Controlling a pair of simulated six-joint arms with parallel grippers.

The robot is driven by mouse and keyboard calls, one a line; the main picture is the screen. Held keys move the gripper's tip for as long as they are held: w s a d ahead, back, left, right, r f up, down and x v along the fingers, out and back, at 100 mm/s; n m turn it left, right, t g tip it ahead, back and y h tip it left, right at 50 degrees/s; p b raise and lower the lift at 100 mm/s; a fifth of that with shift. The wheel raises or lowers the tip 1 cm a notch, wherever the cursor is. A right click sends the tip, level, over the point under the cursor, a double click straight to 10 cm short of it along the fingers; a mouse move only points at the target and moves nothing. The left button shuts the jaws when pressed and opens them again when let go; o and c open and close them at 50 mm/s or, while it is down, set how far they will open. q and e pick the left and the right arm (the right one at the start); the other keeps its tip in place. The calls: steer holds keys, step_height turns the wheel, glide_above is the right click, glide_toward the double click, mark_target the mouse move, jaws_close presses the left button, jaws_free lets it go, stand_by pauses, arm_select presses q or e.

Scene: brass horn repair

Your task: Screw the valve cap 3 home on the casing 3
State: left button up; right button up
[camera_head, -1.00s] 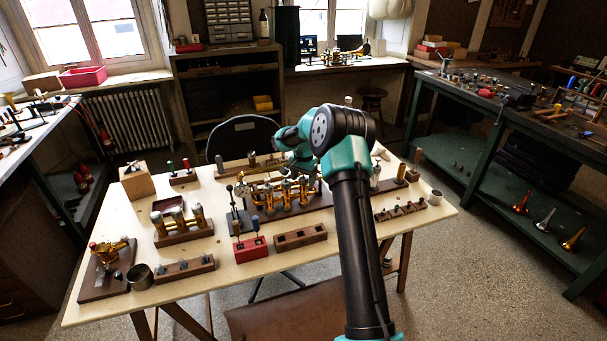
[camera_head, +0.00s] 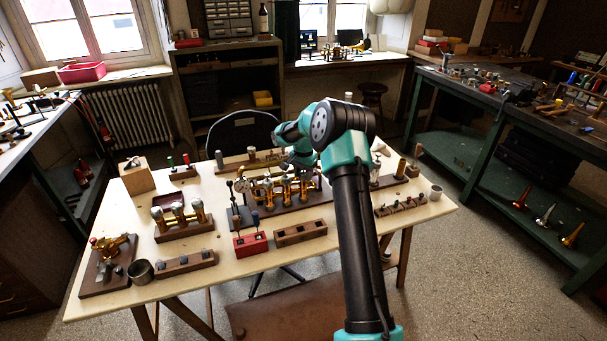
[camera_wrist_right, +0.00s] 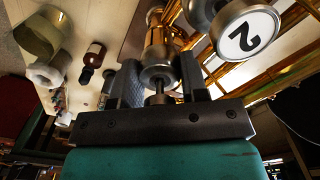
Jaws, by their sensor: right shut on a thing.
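The brass horn's valve casings (camera_head: 286,189) stand in a row on a dark wooden board, right of the table's middle. My right gripper (camera_head: 303,172) reaches down over the right end of this row. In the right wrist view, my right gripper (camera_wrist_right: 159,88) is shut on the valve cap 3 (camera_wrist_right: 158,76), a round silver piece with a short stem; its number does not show. The brass casing 3 (camera_wrist_right: 154,40) is in line beyond it; the jaws hide whether the two touch. A silver cap marked 2 (camera_wrist_right: 244,37) is close beside the right finger. My left gripper is out of view.
A dial gauge (camera_head: 241,186) stands left of the casings. A red block (camera_head: 250,244) and a wooden block with holes (camera_head: 300,233) lie in front. Another valve set (camera_head: 181,222) stands left.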

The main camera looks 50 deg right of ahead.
steer(key=shift+c, duration=0.5)
steer(key=m, duration=0.4)
steer(key=shift+m, duration=0.4)
steer(key=shift+m, duration=0.3)
steer(key=m, duration=0.5)
steer(key=m, duration=0.5)
